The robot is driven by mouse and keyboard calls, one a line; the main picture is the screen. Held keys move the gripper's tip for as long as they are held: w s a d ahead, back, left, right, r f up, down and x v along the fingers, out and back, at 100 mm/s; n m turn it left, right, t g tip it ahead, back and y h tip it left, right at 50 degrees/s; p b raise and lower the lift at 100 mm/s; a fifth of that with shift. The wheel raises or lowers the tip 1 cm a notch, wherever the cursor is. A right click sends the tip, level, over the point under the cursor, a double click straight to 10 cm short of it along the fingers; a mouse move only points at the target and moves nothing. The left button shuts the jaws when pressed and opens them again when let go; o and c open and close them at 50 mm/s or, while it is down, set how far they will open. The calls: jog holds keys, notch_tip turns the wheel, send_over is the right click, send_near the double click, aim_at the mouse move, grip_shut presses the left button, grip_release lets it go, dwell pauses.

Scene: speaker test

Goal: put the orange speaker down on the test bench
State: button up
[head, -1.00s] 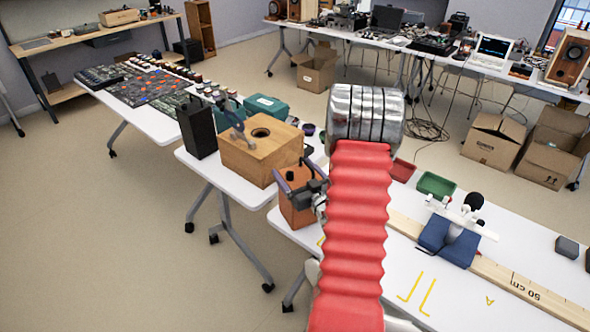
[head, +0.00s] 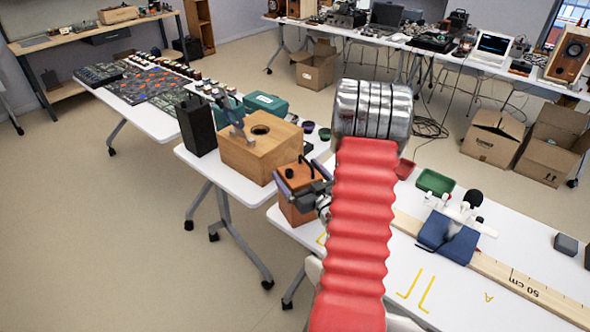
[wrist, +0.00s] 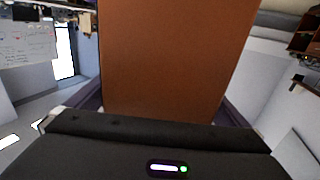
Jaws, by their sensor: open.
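The orange speaker (head: 297,213) stands upright at the near left corner of the white test bench (head: 385,272) in the head view. Its base appears to rest on the bench top. My gripper (head: 296,175) is open, with its purple-grey fingers on either side of the speaker's upper part. I cannot tell whether the fingers touch it. In the wrist view the speaker's plain orange-brown face (wrist: 175,60) fills the middle, between the fingers. My red sleeved arm hides part of the bench to the right of the speaker.
A large wooden speaker box (head: 258,155) and a black speaker (head: 197,127) stand on the adjoining table to the left.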

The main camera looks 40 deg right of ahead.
jog(key=v, duration=0.9)
jog(key=shift+s, duration=0.3)
dwell(0.5)
